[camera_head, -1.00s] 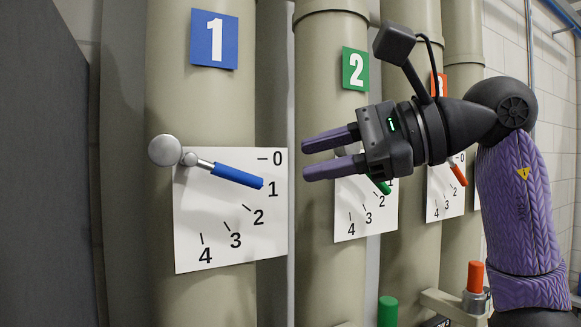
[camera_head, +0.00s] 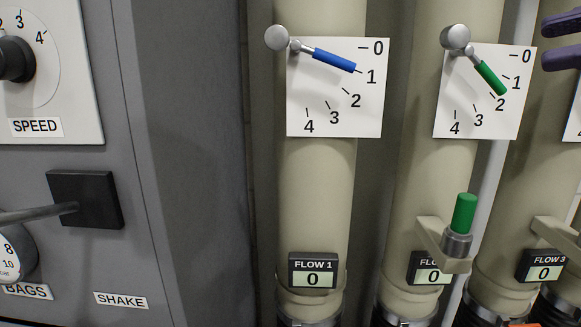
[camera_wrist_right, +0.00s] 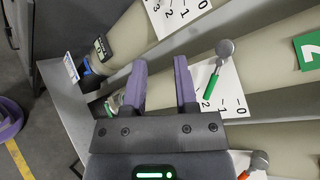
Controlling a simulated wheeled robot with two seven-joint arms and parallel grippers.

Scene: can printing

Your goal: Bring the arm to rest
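My right gripper (camera_head: 563,40) shows only its purple fingertips at the right edge of the head view, beside the green lever's plate. In the right wrist view its fingers (camera_wrist_right: 160,88) stand apart with nothing between them. The blue lever (camera_head: 334,60) on the first pipe points near mark 1. The green lever (camera_head: 490,77) on the second pipe points between 1 and 2; it also shows in the wrist view (camera_wrist_right: 210,88), right of the fingers and apart from them. My left gripper is out of view.
A grey machine panel (camera_head: 190,150) with a speed knob (camera_head: 15,60) and a shake control (camera_head: 85,200) stands at the left. Flow displays 1 (camera_head: 313,272) and 3 (camera_head: 543,266) read 0. A green-topped peg (camera_head: 464,213) stands out from the second pipe.

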